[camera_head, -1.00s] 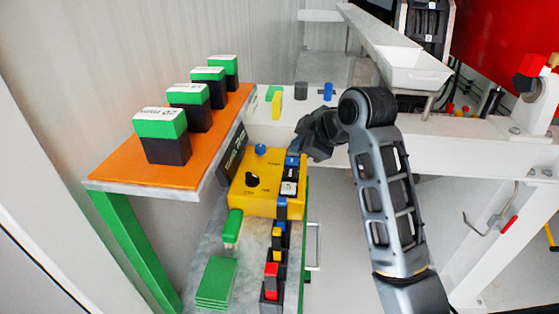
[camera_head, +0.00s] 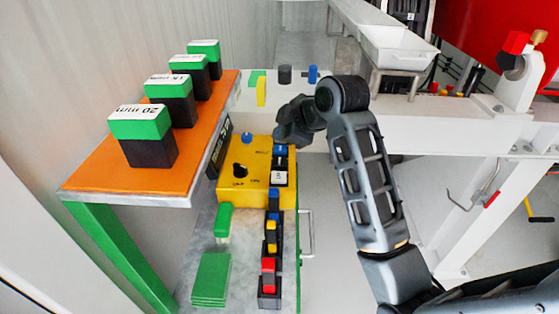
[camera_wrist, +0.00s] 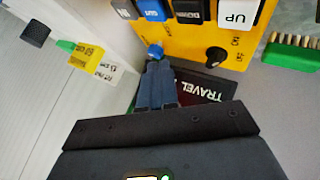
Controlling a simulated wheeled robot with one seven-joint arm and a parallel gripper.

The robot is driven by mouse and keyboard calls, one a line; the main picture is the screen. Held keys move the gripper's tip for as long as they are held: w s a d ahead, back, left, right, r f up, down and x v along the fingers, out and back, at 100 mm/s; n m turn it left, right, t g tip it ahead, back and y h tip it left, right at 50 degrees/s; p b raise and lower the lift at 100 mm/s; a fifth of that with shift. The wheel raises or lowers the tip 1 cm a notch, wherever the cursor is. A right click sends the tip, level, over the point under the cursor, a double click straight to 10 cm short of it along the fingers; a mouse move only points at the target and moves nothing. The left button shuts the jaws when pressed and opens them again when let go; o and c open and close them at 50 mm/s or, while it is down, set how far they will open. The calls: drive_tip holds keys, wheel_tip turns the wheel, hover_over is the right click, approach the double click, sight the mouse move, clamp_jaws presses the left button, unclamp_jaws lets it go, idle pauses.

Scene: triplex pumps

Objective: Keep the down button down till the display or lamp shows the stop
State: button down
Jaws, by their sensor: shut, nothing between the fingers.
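A yellow control box (camera_head: 230,187) stands on the bench, with a column of buttons along its right edge. In the wrist view the dark DOWN button (camera_wrist: 187,11) sits between the blue OUT button (camera_wrist: 152,10) and the white UP button (camera_wrist: 238,12), all partly cut by the frame edge. My gripper (camera_wrist: 160,66) is shut and empty. Its tips are near a blue knob (camera_wrist: 154,50), apart from the DOWN button in that picture; contact with the knob cannot be told. A dark display panel (camera_wrist: 207,92) marked TRAVEL is partly hidden behind my gripper; its reading is not legible.
An orange shelf (camera_head: 95,178) with several green-topped black blocks is at the left. A green brush (camera_head: 223,220), green plates (camera_head: 211,278) and coloured blocks (camera_head: 269,275) lie nearer on the bench. A dark knob (camera_wrist: 215,56) is on the box.

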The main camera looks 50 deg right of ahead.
sight(282, 163)
drive_tip(key=shift+f+b, duration=1.25)
drive_tip(key=shift+f, duration=1.2)
drive_tip(key=shift+f, duration=0.15)
drive_tip(key=shift+f, duration=0.25)
drive_tip(key=shift+f+b, duration=0.3)
drive_tip(key=shift+f, duration=0.25)
idle(0.8)
drive_tip(key=shift+r, duration=0.1)
idle(2.7)
drive_tip(key=shift+r+p, duration=0.9)
drive_tip(key=shift+p, duration=0.1)
drive_tip(key=shift+r, duration=0.1)
